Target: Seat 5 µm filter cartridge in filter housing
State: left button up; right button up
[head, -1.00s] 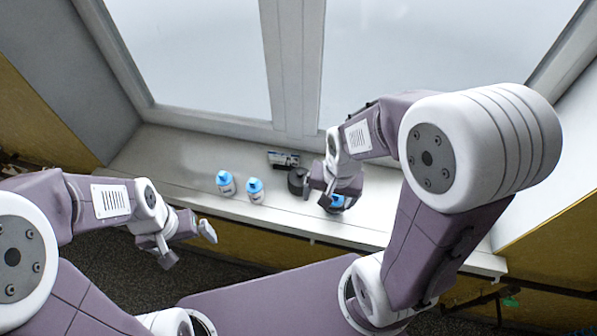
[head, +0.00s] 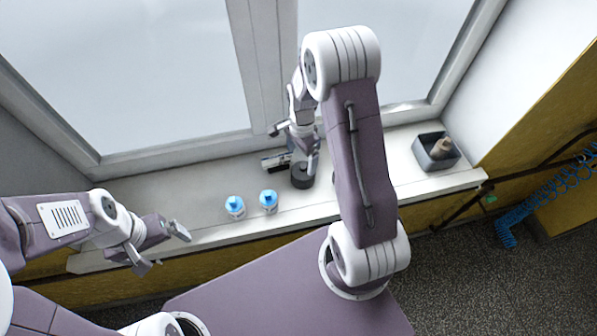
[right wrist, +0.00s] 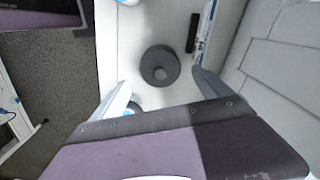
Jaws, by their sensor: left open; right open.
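Two white bottle-shaped pieces with blue tops, a left one (head: 235,207) and a right one (head: 269,201), stand upright on the sill. A round black piece (head: 302,176) sits to their right; the right wrist view shows it from above as a disc with a raised centre (right wrist: 160,66). I cannot tell which piece is the 5 µm cartridge or the housing. My right gripper (head: 296,147) is open and empty above the black piece. A blue piece (right wrist: 133,106) is partly hidden behind one finger. My left gripper (head: 160,249) is open and empty, left of the bottles.
A grey open box (head: 424,160) with a brown object (head: 441,148) stands at the sill's right end. A small dark labelled item (head: 276,160) lies behind the black piece, near the window frame. The sill (head: 405,182) is clear between my right arm and the box.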

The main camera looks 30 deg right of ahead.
aim_at(303, 171)
jog(key=shift+s+d+f, duration=0.35)
jog(key=shift+d+f, duration=0.2)
jog(key=shift+f, duration=0.15)
jog(key=shift+w+a+f+p, duration=0.15)
jog(key=shift+a+f+p, duration=0.1)
jog(key=shift+f, duration=0.3)
jog(key=shift+w+a+f+p, duration=0.15)
jog(key=shift+a+f+p, duration=0.05)
jog(key=shift+f, duration=0.3)
jog(key=shift+w+a+f, duration=0.15)
jog(key=f, duration=0.1)
jog(key=f+p, duration=0.1)
jog(key=f, duration=0.1)
jog(key=d+f, duration=0.1)
jog(key=shift+s+f, duration=0.25)
jog(key=shift+f, duration=0.35)
jog(key=shift+w+a, duration=0.15)
jog(key=shift+w, duration=0.05)
pick_arm(q)
notch_tip(303, 171, up, 2)
jog(key=shift+s+d+r, duration=0.1)
jog(key=shift+d+r, duration=0.05)
jog(key=shift+r, duration=0.1)
pick_arm(e)
jog(key=shift+s, duration=0.1)
jog(key=c, duration=1.1)
